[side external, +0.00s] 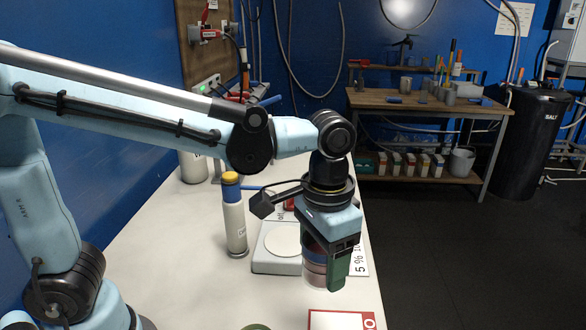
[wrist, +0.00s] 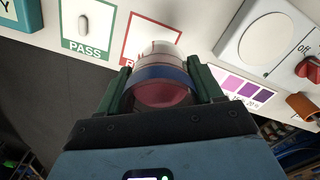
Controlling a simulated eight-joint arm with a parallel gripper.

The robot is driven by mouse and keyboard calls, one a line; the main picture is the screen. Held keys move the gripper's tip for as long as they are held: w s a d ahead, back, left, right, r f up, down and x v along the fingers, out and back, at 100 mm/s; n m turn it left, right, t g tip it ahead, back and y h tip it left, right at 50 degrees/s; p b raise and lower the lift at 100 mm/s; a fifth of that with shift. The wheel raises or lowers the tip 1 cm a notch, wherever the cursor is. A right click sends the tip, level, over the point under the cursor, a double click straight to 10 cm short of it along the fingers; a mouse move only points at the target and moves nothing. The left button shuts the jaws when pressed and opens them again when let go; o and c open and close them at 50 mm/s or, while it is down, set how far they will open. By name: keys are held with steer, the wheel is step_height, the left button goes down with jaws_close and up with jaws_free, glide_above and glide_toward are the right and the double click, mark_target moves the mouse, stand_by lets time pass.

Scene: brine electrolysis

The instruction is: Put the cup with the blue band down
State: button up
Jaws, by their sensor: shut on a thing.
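The cup with the blue band (wrist: 160,73) is clear-walled with pinkish-red contents. My gripper (wrist: 158,84) is shut on it, one green finger on each side. In the side view the cup (side external: 315,266) hangs below my wrist, partly hidden by the near green finger of my gripper (side external: 329,275). It is in front of and to the right of the white scale (side external: 272,266). In the wrist view the cup overlaps the red-bordered card (wrist: 133,38). I cannot tell whether its base touches the table.
A green-bordered PASS card (wrist: 97,29) bearing a small pale object lies left of the red-bordered card. The scale (wrist: 243,60) and a purple colour card (wrist: 241,92) are to the right. A yellow-capped bottle (side external: 235,225) stands left of the scale. The table's right edge is close.

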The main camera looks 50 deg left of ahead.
steer(key=w+a+r+m, duration=0.2)
steer(key=w+a+m, duration=0.1)
steer(key=a+m, duration=0.4)
steer(key=m, duration=0.4)
glide_above(287, 240)
step_height(287, 240, down, 7)
steer(key=shift+f, duration=2)
steer(key=shift+f, duration=0.15)
steer(key=o, duration=1.2)
step_height(287, 240, up, 12)
